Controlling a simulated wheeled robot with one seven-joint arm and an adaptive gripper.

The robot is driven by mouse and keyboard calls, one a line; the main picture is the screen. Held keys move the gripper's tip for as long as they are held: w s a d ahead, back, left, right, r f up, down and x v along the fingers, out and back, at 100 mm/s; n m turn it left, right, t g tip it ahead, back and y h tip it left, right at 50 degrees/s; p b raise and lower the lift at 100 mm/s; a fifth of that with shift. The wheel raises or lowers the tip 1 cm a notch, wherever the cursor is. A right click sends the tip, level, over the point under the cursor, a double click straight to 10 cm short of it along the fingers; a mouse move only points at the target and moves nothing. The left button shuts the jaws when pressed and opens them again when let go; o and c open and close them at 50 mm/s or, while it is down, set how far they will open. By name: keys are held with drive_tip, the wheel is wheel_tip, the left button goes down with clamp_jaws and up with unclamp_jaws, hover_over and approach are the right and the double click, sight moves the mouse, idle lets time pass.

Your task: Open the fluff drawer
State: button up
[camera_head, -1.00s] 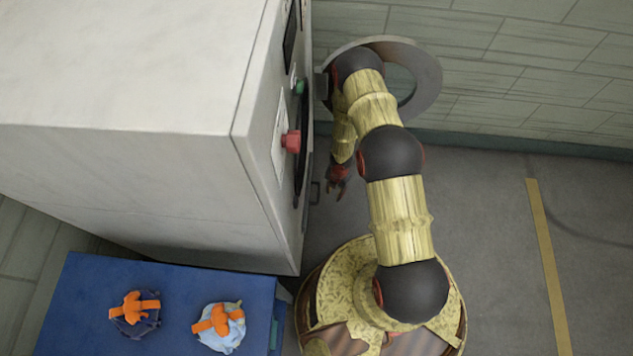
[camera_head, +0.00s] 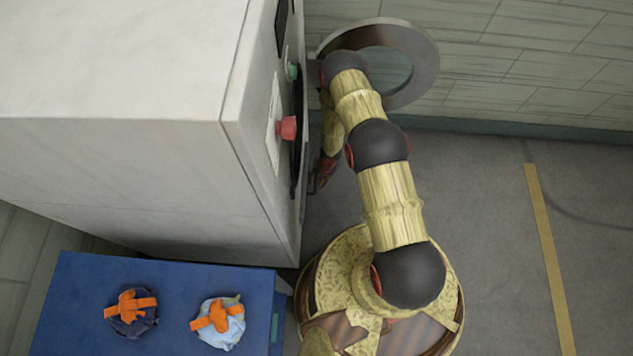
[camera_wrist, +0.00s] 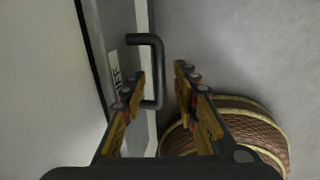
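The drawer front (camera_wrist: 122,35) is a grey panel on the white machine, with a partly hidden label (camera_wrist: 114,72) ending in "FF". Its handle (camera_wrist: 158,70) is a black bar standing out from the panel. In the wrist view my gripper (camera_wrist: 161,72) is open, with the handle's outer bar between its two fingers. The left finger overlaps the handle's lower part; I cannot tell if it touches. In the head view my gripper (camera_head: 325,172) is low beside the machine's front, partly hidden by my arm. The drawer looks shut.
The white machine (camera_head: 120,175) has a red button (camera_head: 287,128), a green button (camera_head: 293,71) and a round door (camera_head: 372,37) swung open above my arm. A blue table (camera_head: 75,300) with two strapped bags (camera_head: 132,308) stands at lower left. Floor at right is clear.

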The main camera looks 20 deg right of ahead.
drive_tip(key=shift+w+f, duration=0.1)
drive_tip(key=shift+f, duration=0.2)
drive_tip(key=shift+c, duration=0.4)
clamp_jaws()
idle(0.4)
